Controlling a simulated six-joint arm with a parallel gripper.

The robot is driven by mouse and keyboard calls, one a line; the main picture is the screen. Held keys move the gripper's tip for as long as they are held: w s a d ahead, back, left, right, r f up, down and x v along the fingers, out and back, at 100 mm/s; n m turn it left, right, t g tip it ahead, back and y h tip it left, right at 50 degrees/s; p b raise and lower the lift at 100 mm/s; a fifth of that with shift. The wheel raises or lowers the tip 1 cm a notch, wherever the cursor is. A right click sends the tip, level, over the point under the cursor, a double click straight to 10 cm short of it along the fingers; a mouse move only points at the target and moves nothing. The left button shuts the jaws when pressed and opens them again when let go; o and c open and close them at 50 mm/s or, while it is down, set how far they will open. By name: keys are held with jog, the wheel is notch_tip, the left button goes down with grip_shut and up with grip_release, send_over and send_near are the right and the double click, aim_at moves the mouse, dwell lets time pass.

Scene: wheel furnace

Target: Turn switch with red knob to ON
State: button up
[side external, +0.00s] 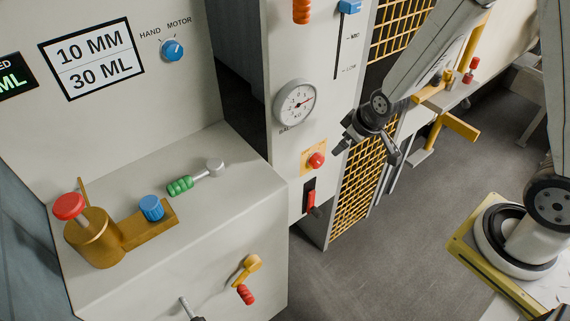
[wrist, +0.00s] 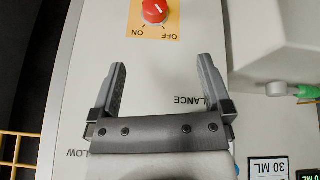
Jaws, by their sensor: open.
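The red knob (side external: 316,160) sits on a yellow plate (side external: 306,168) on the white panel, below the round gauge. In the wrist view the knob (wrist: 154,11) is at the top edge, with upside-down ON and OFF labels beneath it. A small white mark shows on it; its exact direction is hard to read. My gripper (side external: 366,154) is open and empty, to the right of the knob in the side view and apart from it. In the wrist view my fingers (wrist: 162,62) point up toward the knob, with bare panel between them.
The gauge (side external: 296,104) is above the knob and a red lever switch (side external: 310,201) below it. A yellow grille (side external: 364,185) is at the right. A grey console with a green-handled lever (side external: 181,185) juts out at the left.

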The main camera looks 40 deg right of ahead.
jog(key=n+t, duration=0.2)
send_near(320, 164)
jog(key=w+r, duration=0.1)
jog(key=w, duration=0.1)
notch_tip(320, 164, down, 8)
jog(key=w+d+n+t+h, duration=0.2)
jog(key=s+a+n+t+y, duration=0.1)
jog(key=s+n+t+y, duration=0.1)
jog(key=s+t, duration=0.4)
jog(key=shift+a+f+n+t, duration=0.4)
jog(key=shift+f+t, duration=0.1)
jog(key=shift+t, duration=0.8)
jog(key=shift+w, duration=0.15)
jog(key=shift+w, duration=3.85)
jog(key=shift+c, duration=0.2)
jog(key=c, duration=1.2)
jog(key=shift+o, duration=0.2)
